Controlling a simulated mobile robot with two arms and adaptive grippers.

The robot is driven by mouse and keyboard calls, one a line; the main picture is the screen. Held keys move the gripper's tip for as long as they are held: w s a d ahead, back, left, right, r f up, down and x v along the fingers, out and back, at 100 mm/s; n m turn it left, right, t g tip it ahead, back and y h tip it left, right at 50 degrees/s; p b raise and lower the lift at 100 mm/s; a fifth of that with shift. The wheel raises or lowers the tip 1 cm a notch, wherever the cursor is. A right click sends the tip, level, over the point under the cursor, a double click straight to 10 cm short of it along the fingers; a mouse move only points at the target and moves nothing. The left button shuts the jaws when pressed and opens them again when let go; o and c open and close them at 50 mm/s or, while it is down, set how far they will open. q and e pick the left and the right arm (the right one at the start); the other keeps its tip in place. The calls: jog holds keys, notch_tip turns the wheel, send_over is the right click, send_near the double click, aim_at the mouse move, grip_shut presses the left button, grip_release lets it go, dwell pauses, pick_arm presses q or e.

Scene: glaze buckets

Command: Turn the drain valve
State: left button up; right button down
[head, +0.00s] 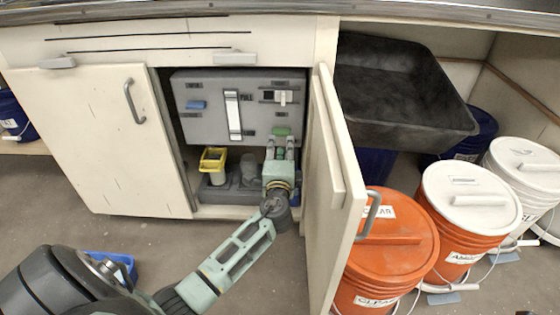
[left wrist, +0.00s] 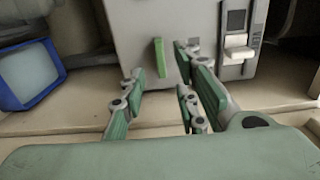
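The drain valve is most likely the short green handle (head: 282,131) low on the right of the grey panel in the open cabinet; no readable label confirms it. It lies level in the head view; the left wrist view, turned about a quarter, shows the handle (left wrist: 159,58) upright. My left gripper (head: 281,147) is just in front of and below it. In the left wrist view the fingers (left wrist: 170,88) are apart with nothing between them. The handle is beyond the tips, apart from them. My right gripper is not in view.
The panel (head: 210,125) has a blue handle (head: 196,105), a white pull lever (head: 233,115) and a switch (head: 284,97). A yellow-rimmed container (head: 213,155) stands left of the gripper. The open cabinet door (head: 325,190) is close on the right, beside orange buckets (head: 390,240).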

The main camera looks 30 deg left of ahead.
pick_arm(q)
jog(key=v, duration=0.6)
jog(key=shift+s+d, duration=0.2)
